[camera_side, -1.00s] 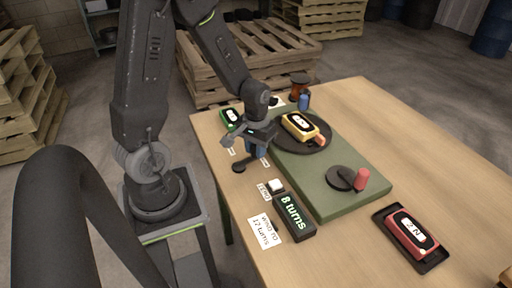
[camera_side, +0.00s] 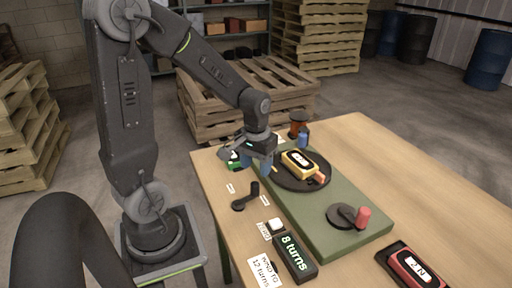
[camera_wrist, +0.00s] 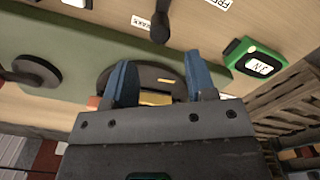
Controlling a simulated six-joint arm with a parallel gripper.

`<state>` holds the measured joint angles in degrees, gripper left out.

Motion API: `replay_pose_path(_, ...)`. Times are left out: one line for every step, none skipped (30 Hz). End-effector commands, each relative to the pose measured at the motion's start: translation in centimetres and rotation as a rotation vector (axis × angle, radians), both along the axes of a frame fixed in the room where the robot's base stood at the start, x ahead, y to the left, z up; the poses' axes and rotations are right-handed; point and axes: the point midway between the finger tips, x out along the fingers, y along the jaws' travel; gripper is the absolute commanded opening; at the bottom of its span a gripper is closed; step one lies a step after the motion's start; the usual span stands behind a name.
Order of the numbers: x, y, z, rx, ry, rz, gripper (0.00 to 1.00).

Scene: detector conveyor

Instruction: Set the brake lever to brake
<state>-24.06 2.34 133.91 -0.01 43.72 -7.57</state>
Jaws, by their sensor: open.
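The brake lever (camera_side: 246,197) is black with an upright knob at its end, at the table's near left edge. In the wrist view the lever (camera_wrist: 160,22) is at the top. Its knob end is between the FREE card (camera_wrist: 216,3) and the other card, apparently BRAKE (camera_wrist: 140,21), and looks closer to the latter. I cannot tell whether it is at the end of its travel. My gripper (camera_side: 257,164) has blue fingers, apart and empty, beyond the lever and near the turntable. In the wrist view my gripper (camera_wrist: 162,82) has the turntable between its fingers.
A green platform (camera_side: 325,233) carries the dark turntable (camera_side: 319,181) with a yellow meter (camera_side: 298,163), and a crank with a red knob (camera_side: 363,216). A counter reads 8 turns (camera_side: 294,256). A green meter (camera_wrist: 254,60) is near my gripper. A red meter (camera_side: 413,266) is at the front right.

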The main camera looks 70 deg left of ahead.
Motion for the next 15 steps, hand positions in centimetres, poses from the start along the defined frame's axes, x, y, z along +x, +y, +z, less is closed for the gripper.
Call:
replay_pose_path(0.1, 0.0, 1.3, 0.003, -0.007, 0.000, 0.51)
replay_pose_path(0.1, 0.0, 1.9, 0.003, -0.006, 0.000, 0.51)
replay_pose_path(0.1, 0.0, 2.6, 0.002, -0.006, 0.000, 0.51)
replay_pose_path(0.1, 0.0, 3.2, 0.002, -0.005, 0.000, 0.51)
replay_pose_path(0.0, 0.0, 3.6, 0.002, -0.005, 0.000, 0.51)
replay_pose_path(0.0, 0.0, 4.2, 0.001, -0.004, 0.000, 0.51)
replay_pose_path(0.0, 0.0, 4.6, 0.002, -0.003, -0.001, 0.51)
replay_pose_path(0.1, 0.0, 4.9, 0.002, -0.003, -0.001, 0.51)
replay_pose_path(0.0, 0.0, 5.3, 0.001, -0.001, -0.001, 0.51)
replay_pose_path(0.0, 0.0, 5.5, 0.001, -0.001, -0.001, 0.51)
replay_pose_path(0.0, 0.0, 5.7, 0.001, -0.001, -0.001, 0.51)
replay_pose_path(0.0, 0.0, 5.9, 0.000, 0.000, -0.001, 0.51)
replay_pose_path(0.0, 0.0, 5.9, 0.000, 0.000, -0.001, 0.51)
replay_pose_path(0.0, 0.0, 6.0, -0.001, 0.001, -0.001, 0.51)
replay_pose_path(0.0, 0.0, 6.1, -0.001, 0.002, -0.001, 0.51)
